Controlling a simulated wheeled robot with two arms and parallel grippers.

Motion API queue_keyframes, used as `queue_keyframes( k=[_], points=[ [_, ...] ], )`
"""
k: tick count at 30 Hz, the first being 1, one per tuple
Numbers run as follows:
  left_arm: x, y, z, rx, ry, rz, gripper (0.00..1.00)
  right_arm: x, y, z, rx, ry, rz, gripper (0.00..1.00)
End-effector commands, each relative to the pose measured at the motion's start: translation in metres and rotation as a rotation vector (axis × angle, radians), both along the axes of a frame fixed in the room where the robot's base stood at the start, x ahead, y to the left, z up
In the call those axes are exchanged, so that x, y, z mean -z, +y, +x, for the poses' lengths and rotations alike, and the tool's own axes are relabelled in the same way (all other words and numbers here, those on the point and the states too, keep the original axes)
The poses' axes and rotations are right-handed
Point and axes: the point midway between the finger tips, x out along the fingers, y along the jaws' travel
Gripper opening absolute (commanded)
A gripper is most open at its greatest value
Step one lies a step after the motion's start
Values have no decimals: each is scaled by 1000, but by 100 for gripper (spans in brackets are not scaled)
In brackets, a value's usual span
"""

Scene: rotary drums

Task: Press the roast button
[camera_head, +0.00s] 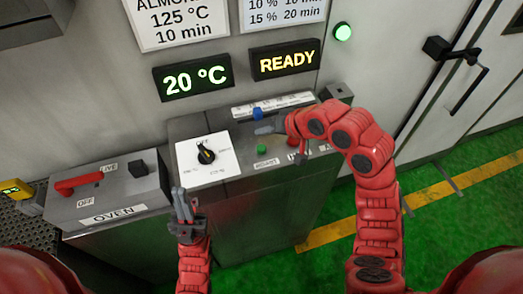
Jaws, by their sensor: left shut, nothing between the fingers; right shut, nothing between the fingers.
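A small green button (262,149) sits on the top of the metal control console (262,205). A small label lies just in front of it, too small to read surely. Another label to its right is partly hidden by my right arm. My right gripper (262,130) is shut and empty, pointing left over the console, just behind the green button in the picture. I cannot tell its height above the panel. My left gripper (181,194) is shut and empty, pointing up the picture in front of the console's left part.
A black rotary knob (206,155) on a white dial plate and a blue slider knob (257,113) are on the console. A box marked OVEN with a red lever (78,183) stands left. Displays read 20 °C (194,78) and READY (285,60); a green lamp (342,31) is lit.

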Motion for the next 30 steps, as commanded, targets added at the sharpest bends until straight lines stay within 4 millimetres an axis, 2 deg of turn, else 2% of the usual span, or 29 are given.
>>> queue_keyframes(
  k=[1, 3, 9, 30],
  points=[
    [11, 0, 0, 0, 0, 0, 0, 14, 0, -1, -1, 2, -3, 0],
    [17, 0, 0, 0, 0, 0, 0, 24, 0, -1, -2, 3, -2, 0],
    [25, 0, 0, 0, 0, 0, 0, 42, 0, -1, -1, 4, 0, 0],
    [24, 0, 0, 0, 0, 0, 0, 43, 0, 0, 0, 2, 0, 0]
  ],
)
